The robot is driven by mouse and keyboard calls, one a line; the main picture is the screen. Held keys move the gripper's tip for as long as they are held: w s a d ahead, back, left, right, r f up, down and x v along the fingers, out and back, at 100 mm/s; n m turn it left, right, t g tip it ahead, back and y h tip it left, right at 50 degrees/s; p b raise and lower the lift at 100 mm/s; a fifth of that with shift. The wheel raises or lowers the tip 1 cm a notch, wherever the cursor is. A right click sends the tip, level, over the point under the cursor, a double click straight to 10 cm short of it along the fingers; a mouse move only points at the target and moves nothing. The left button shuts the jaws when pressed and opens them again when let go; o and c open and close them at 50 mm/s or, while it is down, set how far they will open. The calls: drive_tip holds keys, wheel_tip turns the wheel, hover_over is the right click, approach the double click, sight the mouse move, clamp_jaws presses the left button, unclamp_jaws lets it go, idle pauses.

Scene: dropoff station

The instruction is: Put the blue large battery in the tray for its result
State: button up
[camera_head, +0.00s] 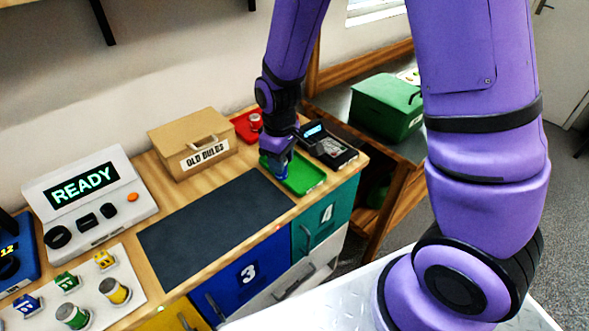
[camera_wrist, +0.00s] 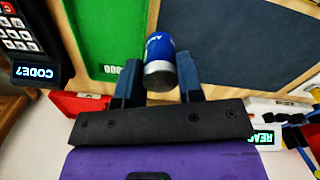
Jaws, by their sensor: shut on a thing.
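My gripper (camera_head: 279,166) is shut on the blue large battery (camera_wrist: 160,62), which sits between its two fingers in the wrist view. In the camera_head view only a little blue shows at the fingertips. The green tray (camera_head: 308,183) lies on the counter's right end, and the gripper is over its left part. In the wrist view the battery overlaps the wooden strip beside the green tray (camera_wrist: 100,30); I cannot tell whether it touches anything below. A red tray (camera_head: 240,124) behind holds a small red-and-silver battery (camera_head: 255,122).
A keypad device (camera_head: 328,146) stands right of the green tray; its screen reads CODE? in the wrist view. A cardboard OLD BULBS box (camera_head: 190,140), a dark mat (camera_head: 213,228) and a READY tester (camera_head: 88,198) lie to the left. Several batteries (camera_head: 115,290) stand front left.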

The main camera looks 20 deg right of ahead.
drive_tip(key=s+n, duration=0.2)
drive_tip(key=s, duration=0.3)
drive_tip(key=shift+n, duration=0.3)
drive_tip(key=w+d, duration=0.1)
drive_tip(key=w, duration=0.4)
drive_tip(key=w+d+f, duration=0.1)
drive_tip(key=w+d, duration=0.1)
drive_tip(key=w, duration=0.2)
drive_tip(key=w+d+f, duration=0.1)
drive_tip(key=w, duration=0.4)
drive_tip(key=shift+w+d+f, duration=0.25)
drive_tip(key=shift+w+d, duration=0.05)
drive_tip(key=shift+f, duration=1.7)
drive_tip(key=shift+f, duration=0.1)
drive_tip(key=o, duration=1.1)
drive_tip(key=shift+c, duration=0.2)
wheel_tip(320, 180, up, 12)
drive_tip(key=shift+r, duration=0.2)
